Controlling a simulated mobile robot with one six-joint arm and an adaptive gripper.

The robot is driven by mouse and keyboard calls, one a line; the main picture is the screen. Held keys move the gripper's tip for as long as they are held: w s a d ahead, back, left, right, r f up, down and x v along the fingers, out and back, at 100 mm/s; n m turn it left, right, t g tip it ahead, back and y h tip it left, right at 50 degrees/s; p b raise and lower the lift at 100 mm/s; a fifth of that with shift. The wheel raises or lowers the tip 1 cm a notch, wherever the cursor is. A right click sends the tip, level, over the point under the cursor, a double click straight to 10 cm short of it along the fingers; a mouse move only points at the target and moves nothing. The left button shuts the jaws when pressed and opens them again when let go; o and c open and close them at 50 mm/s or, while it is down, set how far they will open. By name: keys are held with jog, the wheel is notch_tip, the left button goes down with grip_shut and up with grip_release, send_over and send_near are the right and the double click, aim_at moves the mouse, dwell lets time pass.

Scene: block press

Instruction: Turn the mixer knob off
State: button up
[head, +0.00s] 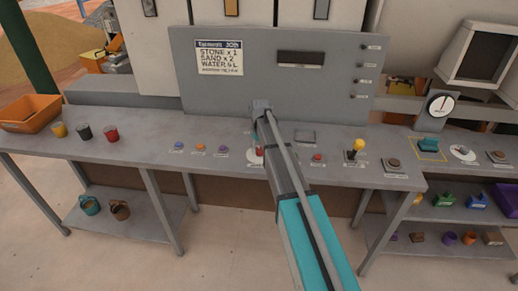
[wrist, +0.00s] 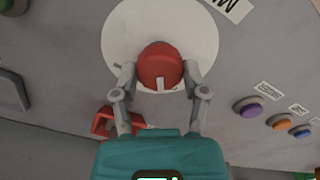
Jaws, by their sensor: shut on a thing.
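The mixer knob (wrist: 160,62) is a round red knob on a white disc (wrist: 118,30) set in the grey console, seen in the wrist view. A pale mark on the knob points toward the bottom of that view. My gripper (wrist: 160,80) has one finger on each side of the knob and is shut on it. In the head view my gripper (head: 259,140) reaches down to the console, and my arm hides most of the knob. Only a bit of the white disc (head: 251,157) shows there.
Purple (wrist: 248,107), orange (wrist: 284,124) and blue buttons stand beside the knob. A red bracket-like part (wrist: 103,121) is close to my left finger in the wrist view. A yellow-topped lever (head: 359,146) and a red button (head: 318,157) are to the right of my arm.

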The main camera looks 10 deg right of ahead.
jog(key=shift+n, duration=1.3)
jog(key=o, duration=1.2)
jog(key=shift+c, duration=0.2)
